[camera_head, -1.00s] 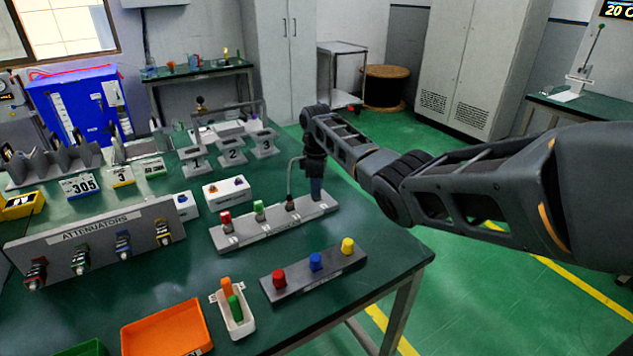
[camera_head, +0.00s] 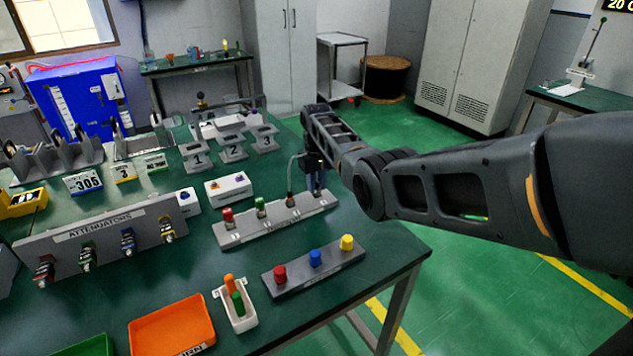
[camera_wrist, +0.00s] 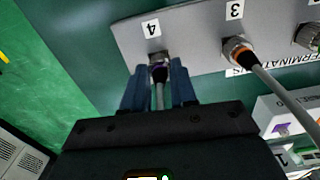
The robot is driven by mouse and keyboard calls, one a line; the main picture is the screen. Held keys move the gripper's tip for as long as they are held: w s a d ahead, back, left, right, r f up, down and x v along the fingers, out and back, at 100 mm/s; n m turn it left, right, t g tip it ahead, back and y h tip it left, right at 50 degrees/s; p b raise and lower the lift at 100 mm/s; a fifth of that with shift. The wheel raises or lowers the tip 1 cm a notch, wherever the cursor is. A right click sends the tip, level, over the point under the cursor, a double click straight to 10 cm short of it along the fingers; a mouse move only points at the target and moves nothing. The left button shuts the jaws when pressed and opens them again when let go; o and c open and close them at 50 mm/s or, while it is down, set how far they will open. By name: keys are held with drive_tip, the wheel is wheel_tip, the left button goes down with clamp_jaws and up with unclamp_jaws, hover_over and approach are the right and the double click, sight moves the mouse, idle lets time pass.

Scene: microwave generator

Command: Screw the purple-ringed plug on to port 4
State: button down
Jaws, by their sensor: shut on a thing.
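In the wrist view, my gripper (camera_wrist: 160,84) is shut on the plug (camera_wrist: 159,73), with one blue finger on each side. A faint purple tint shows at its ring, and a grey cable runs back from it between the fingers. The plug's front end meets port 4 (camera_wrist: 159,57) on the grey terminations panel (camera_wrist: 193,35), just below the label "4". I cannot tell how far it is threaded on. In the head view, my gripper (camera_head: 318,180) is at the right end of the terminations panel (camera_head: 262,226), partly hidden by my wrist.
A plug with an orange ring (camera_wrist: 237,49) and its grey cable sit on port 3, close beside my gripper. Red and green caps stand further left on the panel. A strip with red, blue and yellow knobs (camera_head: 316,268) lies in front, near the table edge.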

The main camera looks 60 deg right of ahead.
drive_tip(key=m, duration=0.4)
drive_tip(key=shift+m, duration=2.8)
drive_tip(key=c, duration=0.9)
unclamp_jaws()
drive_tip(key=shift+r, duration=3.95)
